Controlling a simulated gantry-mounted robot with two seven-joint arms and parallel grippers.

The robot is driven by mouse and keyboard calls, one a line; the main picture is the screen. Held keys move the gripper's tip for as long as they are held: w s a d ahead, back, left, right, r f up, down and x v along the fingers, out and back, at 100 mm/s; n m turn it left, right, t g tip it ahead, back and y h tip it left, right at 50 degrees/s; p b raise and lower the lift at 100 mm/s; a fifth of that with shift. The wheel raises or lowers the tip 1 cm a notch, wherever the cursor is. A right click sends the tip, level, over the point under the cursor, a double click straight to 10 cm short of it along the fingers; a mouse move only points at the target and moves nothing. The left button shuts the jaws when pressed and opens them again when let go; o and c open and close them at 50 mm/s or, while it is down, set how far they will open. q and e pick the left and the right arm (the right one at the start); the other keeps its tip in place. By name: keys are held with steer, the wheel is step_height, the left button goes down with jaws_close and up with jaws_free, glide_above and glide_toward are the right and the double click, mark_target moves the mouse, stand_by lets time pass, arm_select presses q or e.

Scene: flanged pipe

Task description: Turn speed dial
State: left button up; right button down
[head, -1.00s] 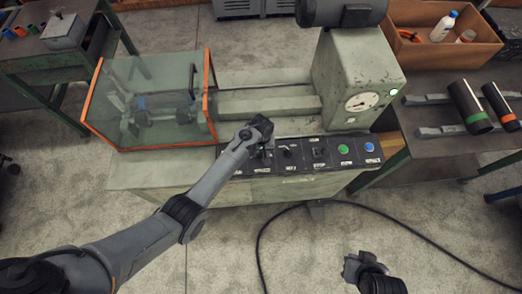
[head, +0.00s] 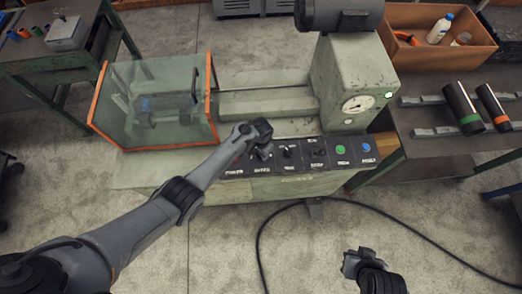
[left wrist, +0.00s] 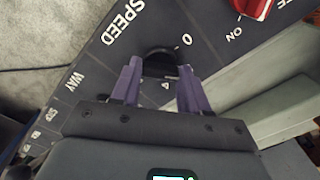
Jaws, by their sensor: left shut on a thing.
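The speed dial (left wrist: 160,62) is a round black knob on the dark control panel, with the word SPEED and a 0 printed beside it in the left wrist view. My left gripper (left wrist: 158,85) has its two purple fingers on either side of the knob and is shut on it. In the head view my left gripper (head: 262,151) is down at the left part of the control panel (head: 300,168), and it hides the dial there. My right gripper (head: 355,260) is away from the machine at the lower right; its jaw opening is unclear.
A red switch (left wrist: 255,7) marked ON is near the dial. A green button (head: 340,149) and a blue button (head: 366,147) are farther right on the panel. An orange-framed guard (head: 150,100) stands left behind my left gripper. A black cable (head: 430,240) lies on the floor.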

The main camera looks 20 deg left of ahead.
arm_select(q)
steer(key=m, duration=0.3)
steer(key=shift+m, duration=0.4)
steer(key=m, duration=0.2)
steer(key=shift+m, duration=0.3)
steer(key=m, duration=0.4)
steer(key=shift+f+b, duration=0.1)
steer(key=shift+b, duration=0.25)
steer(key=shift+m, duration=1.3)
steer(key=shift+b, duration=0.3)
steer(key=o, duration=1.1)
steer(key=shift+c, duration=0.2)
